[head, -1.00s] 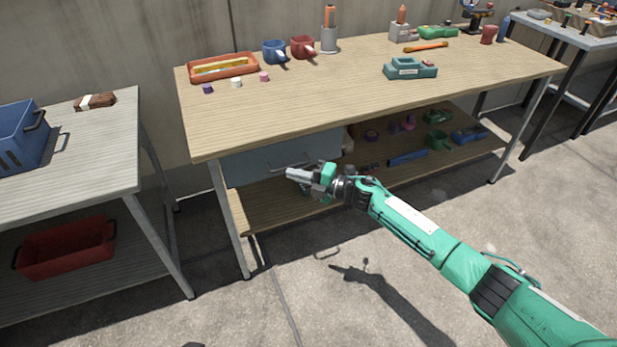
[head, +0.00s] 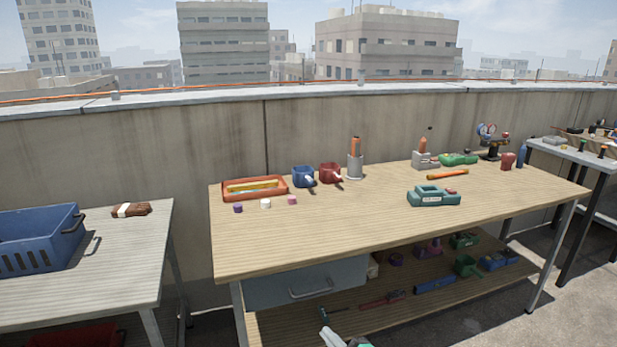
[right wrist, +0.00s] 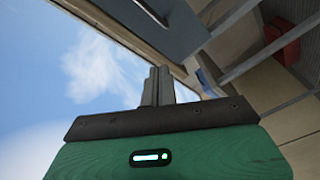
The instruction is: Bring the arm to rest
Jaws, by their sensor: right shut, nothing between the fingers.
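My right gripper (head: 332,337) shows at the bottom edge of the head view, in front of the wooden workbench and below its drawer. Only its grey fingers and a bit of green show; the rest of the arm is out of the picture. In the right wrist view its two grey fingers (right wrist: 157,87) are together with nothing between them. They point toward the underside of the bench, with sky to the left. My left gripper is in neither view.
The workbench (head: 350,225) carries an orange tray (head: 282,187), mugs and tools. Its grey drawer (head: 340,275) is shut, above a lower shelf with several tools. A side table (head: 130,265) with a blue crate (head: 20,255) stands at left. Concrete floor (head: 590,300) is clear at right.

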